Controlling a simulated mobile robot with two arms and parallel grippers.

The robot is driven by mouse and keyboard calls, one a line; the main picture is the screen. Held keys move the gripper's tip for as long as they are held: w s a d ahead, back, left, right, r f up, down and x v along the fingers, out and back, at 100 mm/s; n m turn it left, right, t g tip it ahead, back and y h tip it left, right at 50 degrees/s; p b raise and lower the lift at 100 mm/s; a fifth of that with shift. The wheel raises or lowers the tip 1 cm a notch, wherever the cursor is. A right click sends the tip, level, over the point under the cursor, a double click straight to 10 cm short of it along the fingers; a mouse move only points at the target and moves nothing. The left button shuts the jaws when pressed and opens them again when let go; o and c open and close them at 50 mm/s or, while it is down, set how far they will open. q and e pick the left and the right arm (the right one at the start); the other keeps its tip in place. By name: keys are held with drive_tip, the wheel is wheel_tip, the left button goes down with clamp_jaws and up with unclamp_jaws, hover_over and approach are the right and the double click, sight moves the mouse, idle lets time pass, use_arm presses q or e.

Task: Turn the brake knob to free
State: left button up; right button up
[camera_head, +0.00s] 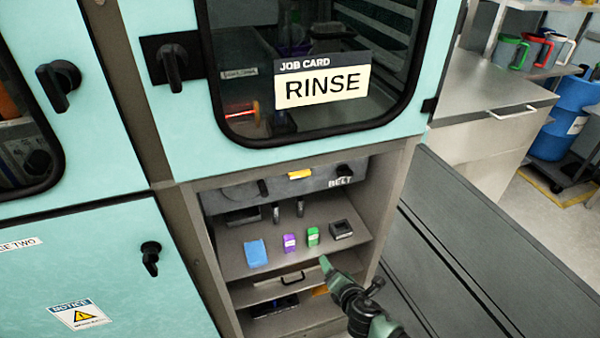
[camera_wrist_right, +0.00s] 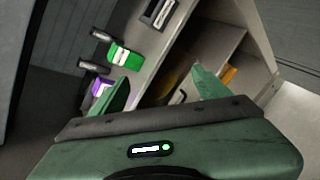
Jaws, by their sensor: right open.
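Inside the open lower compartment, a grey panel (camera_head: 300,183) at the back carries a dark knob (camera_head: 345,171) above the word BELT and another dark knob (camera_head: 263,187) to its left. No brake or free label is readable, so I cannot tell which knob is the brake knob. My right gripper (camera_head: 327,265) is in front of the compartment's right half, below and apart from the panel. In the right wrist view, the green fingers of that gripper (camera_wrist_right: 160,92) are apart with nothing between them. My left gripper is not in view.
The shelf (camera_head: 285,262) holds a blue block (camera_head: 255,253), a purple block (camera_head: 289,243), a green block (camera_head: 313,236) and a dark square holder (camera_head: 341,229). A drawer handle (camera_head: 293,277) is below. A window door with a RINSE card (camera_head: 323,82) is above.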

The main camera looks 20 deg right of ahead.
drive_tip(key=w+a+r+n+t+y, duration=0.1)
drive_tip(key=w+a+r+n+t, duration=0.15)
drive_tip(key=r, duration=0.55)
drive_tip(key=w+a+r+n+t, duration=0.1)
drive_tip(key=w+r+n+t, duration=0.2)
drive_tip(key=r, duration=0.5)
drive_tip(key=n+p, duration=0.1)
drive_tip(key=n, duration=0.4)
approach(301, 176)
drive_tip(key=shift+t+y, duration=0.35)
drive_tip(key=shift+y, duration=0.05)
drive_tip(key=w, duration=0.7)
drive_tip(key=shift+f, duration=0.15)
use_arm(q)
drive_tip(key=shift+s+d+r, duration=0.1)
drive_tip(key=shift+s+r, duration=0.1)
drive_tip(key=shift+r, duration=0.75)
use_arm(e)
drive_tip(key=shift+w, duration=0.75)
drive_tip(key=c, duration=1.4)
